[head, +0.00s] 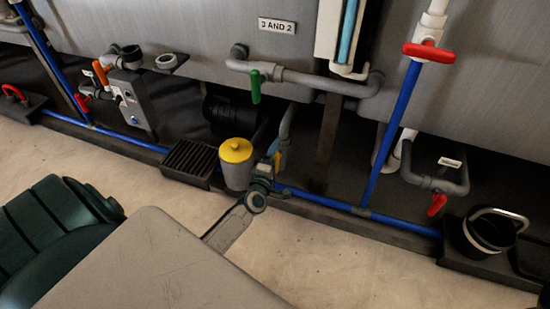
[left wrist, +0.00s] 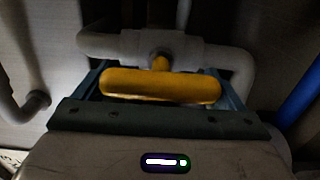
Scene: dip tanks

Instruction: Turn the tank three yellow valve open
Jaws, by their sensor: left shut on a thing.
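The yellow valve handle (left wrist: 160,87) lies crosswise in the left wrist view, on a stem below a grey pipe fitting (left wrist: 158,42). My left gripper (left wrist: 160,84) is shut on this handle, with a blue-grey finger at each end of it. In the head view my left gripper (head: 272,163) is low by the tanks, just right of a yellow-lidded canister. A small piece of the yellow handle (head: 273,147) shows there; the rest is hidden by the gripper. No tank number for this valve can be read. My right gripper is not in view.
The yellow-lidded canister (head: 236,165) stands close beside the left gripper. A green valve (head: 255,86) and red valves (head: 428,52) (head: 437,204) are on other pipes. A blue pipe (head: 320,198) runs low along the tanks. A black bucket (head: 488,232) stands at right. The floor in front is clear.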

